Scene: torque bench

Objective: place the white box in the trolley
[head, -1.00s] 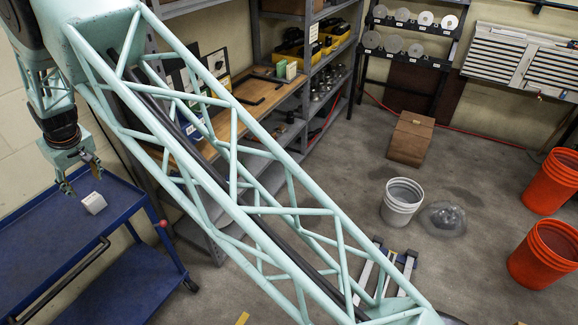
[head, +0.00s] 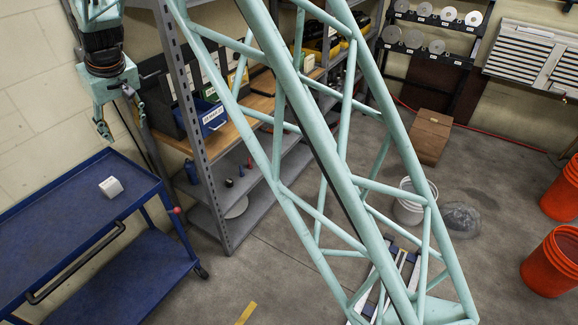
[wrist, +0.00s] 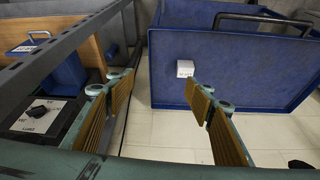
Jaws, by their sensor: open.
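The white box (head: 111,187) rests on the top tray of the blue trolley (head: 55,213) at the left in the head view. In the wrist view the white box (wrist: 186,68) sits on the blue trolley (wrist: 240,75) near its left edge, with small dark print on one face. My gripper (head: 120,130) is raised above and beyond the trolley, apart from the box. In the wrist view my gripper (wrist: 160,105) has its tan-padded fingers spread wide with nothing between them.
A grey shelf unit (head: 212,190) stands right of the trolley, close to my gripper, with a blue bin (head: 212,117) on its wooden shelf. A white bucket (head: 410,205), a brown box (head: 430,137) and orange buckets (head: 553,262) stand on the floor to the right.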

